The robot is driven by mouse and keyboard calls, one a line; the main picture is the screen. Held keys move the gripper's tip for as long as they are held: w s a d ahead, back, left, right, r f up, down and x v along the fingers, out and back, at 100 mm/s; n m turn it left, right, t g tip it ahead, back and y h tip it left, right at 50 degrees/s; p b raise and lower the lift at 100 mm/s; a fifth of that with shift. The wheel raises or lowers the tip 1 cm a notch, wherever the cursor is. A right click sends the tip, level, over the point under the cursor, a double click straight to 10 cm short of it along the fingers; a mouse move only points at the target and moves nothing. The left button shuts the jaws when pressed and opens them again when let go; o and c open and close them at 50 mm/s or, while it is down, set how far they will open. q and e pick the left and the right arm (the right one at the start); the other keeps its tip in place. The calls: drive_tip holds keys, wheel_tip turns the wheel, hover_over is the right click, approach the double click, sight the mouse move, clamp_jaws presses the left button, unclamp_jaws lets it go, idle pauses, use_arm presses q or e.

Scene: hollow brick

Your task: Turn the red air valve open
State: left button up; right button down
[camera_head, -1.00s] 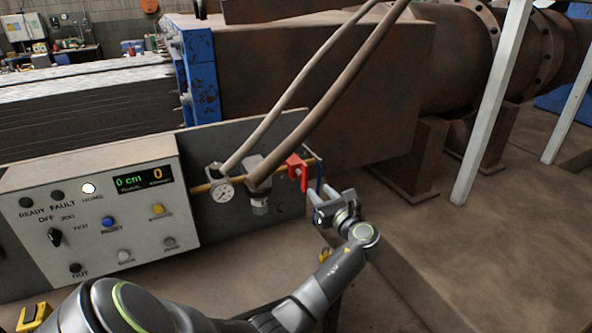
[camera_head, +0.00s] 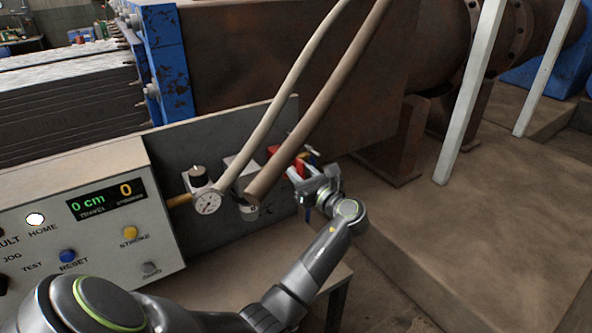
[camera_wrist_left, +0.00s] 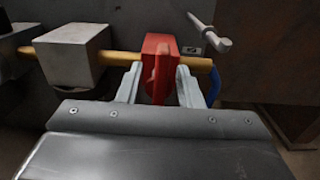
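The red air valve (camera_head: 283,155) sits on a brass-coloured pipe on the grey panel; in the head view my gripper partly hides it. In the left wrist view the red valve (camera_wrist_left: 160,60) is in the middle, its lever hanging down between my fingers. My left gripper (camera_head: 298,177) is right at the valve. In the left wrist view its two pale fingers (camera_wrist_left: 158,82) stand apart, one on each side of the red lever, with narrow gaps seeming to show; I cannot tell whether either touches it. My right gripper is not in view.
A pressure gauge (camera_head: 207,203) and a grey block (camera_wrist_left: 72,60) sit on the pipe left of the valve, with two hoses (camera_head: 318,105) rising over them. The control box (camera_head: 90,215) stands at left. A blue tube (camera_wrist_left: 213,85) is close right of the fingers.

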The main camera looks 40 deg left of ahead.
use_arm(q)
drive_tip(key=shift+d+r, duration=0.1)
drive_tip(key=shift+d, duration=0.05)
drive_tip(key=shift+c, duration=0.3)
clamp_jaws()
